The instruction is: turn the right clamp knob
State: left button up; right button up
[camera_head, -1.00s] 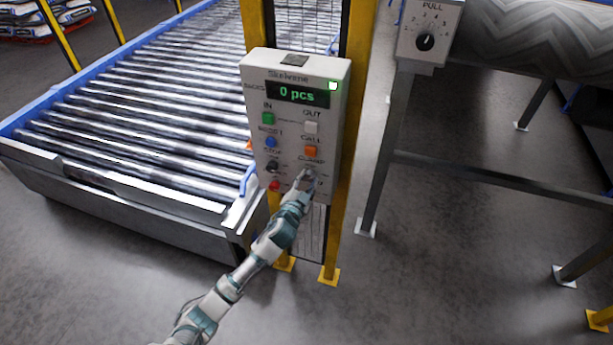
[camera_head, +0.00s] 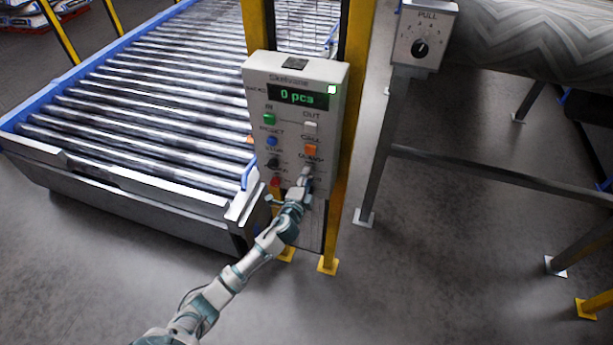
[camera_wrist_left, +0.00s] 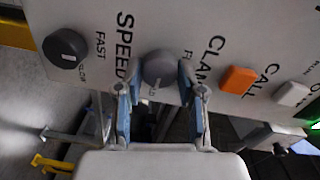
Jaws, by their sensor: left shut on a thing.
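The clamp knob (camera_wrist_left: 158,68) is a round grey knob on the light control box, beside the word CLAMP in the left wrist view. My left gripper (camera_wrist_left: 161,88) has one blue-padded finger on each side of it and is shut on it. In the head view my left gripper (camera_head: 304,178) is at the lower right of the control box (camera_head: 335,105), below the orange button, and mostly hides the knob. The box display reads 0 pcs. My right gripper is in neither view.
A dark speed knob (camera_wrist_left: 66,48) is left of the clamp knob in the wrist view. The orange call button (camera_head: 311,151) is just above my gripper. Yellow posts (camera_head: 352,130) flank the box. A roller conveyor (camera_head: 150,110) is left, another dial box (camera_head: 424,38) upper right.

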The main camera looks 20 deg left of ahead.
pick_arm(q)
jog(key=shift+d+f+m, duration=0.1)
jog(key=shift+f+m, duration=0.15)
jog(key=shift+m, duration=0.05)
jog(key=o, duration=1.1)
jog(key=shift+o, duration=0.2)
jog(key=shift+r, duration=0.1)
jog(key=s, duration=1.1)
jog(key=shift+s+a+r, duration=0.2)
jog(key=shift+s, duration=0.2)
